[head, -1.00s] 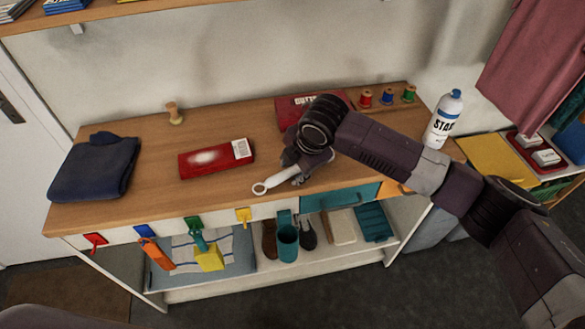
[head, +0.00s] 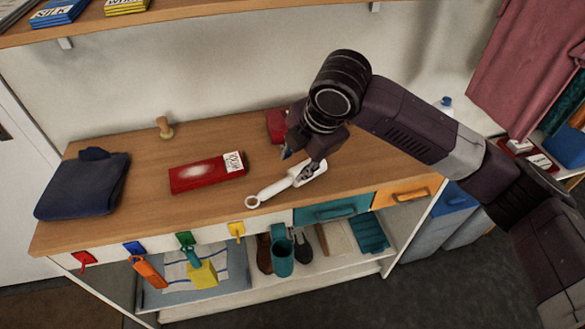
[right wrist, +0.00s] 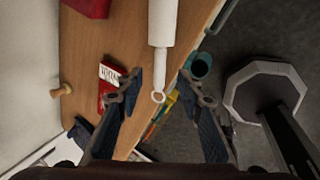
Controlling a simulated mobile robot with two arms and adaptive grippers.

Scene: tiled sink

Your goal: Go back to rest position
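My right gripper (head: 297,164) hangs over the front part of the wooden counter (head: 215,150). Its fingers are open and apart in the right wrist view (right wrist: 160,78). A white roller-like tool (head: 308,174) with a slim handle and ring end lies on the counter near its front edge, just below the gripper. The tool also shows between and beyond the fingers in the right wrist view (right wrist: 162,25). Nothing is visibly held. My left gripper is not in view.
A red packet (head: 205,176) and a folded dark blue cloth (head: 85,185) lie to the left. A wooden knob-like piece (head: 164,127) stands at the back. A red box (head: 276,124) is partly hidden behind my right arm. Coloured hooks line the front edge.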

